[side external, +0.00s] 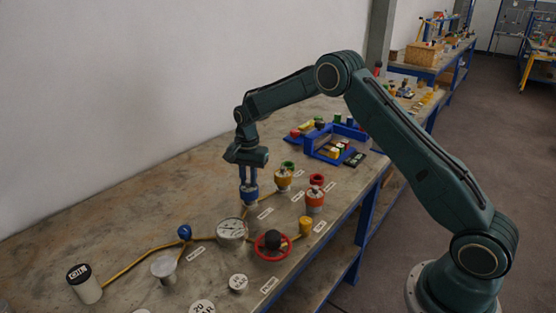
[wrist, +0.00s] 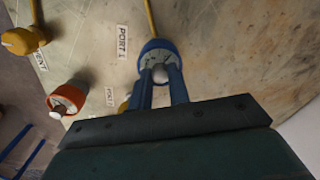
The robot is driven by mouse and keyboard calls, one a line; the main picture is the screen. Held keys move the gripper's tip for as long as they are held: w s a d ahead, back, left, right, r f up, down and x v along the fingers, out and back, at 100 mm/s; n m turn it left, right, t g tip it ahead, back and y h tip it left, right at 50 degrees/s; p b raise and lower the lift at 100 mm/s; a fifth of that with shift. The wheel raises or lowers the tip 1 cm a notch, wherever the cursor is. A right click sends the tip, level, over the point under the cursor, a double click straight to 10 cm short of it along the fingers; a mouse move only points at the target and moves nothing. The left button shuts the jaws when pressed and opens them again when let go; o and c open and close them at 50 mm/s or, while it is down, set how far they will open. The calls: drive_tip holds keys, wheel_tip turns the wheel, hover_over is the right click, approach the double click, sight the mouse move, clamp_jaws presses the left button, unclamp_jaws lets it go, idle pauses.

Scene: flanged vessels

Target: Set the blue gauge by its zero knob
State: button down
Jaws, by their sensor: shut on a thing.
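The blue gauge (side external: 250,200) stands on the bench under my gripper (side external: 249,187) in the side view. In the wrist view the blue gauge (wrist: 148,46) shows a blue rim around a grey face. A pale round zero knob (wrist: 160,73) stands up from that face. My gripper (wrist: 160,78) comes down over the face with its two blue fingers on either side of the knob, shut on it. The fingers cover part of the face, so its reading cannot be made out. In the side view the knob is hidden by the fingers.
A white dial (side external: 231,229), a red handwheel (side external: 272,254) and a yellow cap (side external: 305,225) stand nearer the camera. An orange flanged vessel (side external: 315,201) and a yellow one (side external: 283,181) stand to the right. Yellow hoses run along the bench. A blue tray (side external: 312,150) lies behind.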

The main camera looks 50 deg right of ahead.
sight(249, 181)
drive_tip(key=n, duration=0.8)
drive_tip(key=shift+n, duration=0.4)
drive_tip(key=c, duration=1.3)
unclamp_jaws()
wheel_tip(249, 181, up, 14)
drive_tip(key=shift+d+f, duration=0.15)
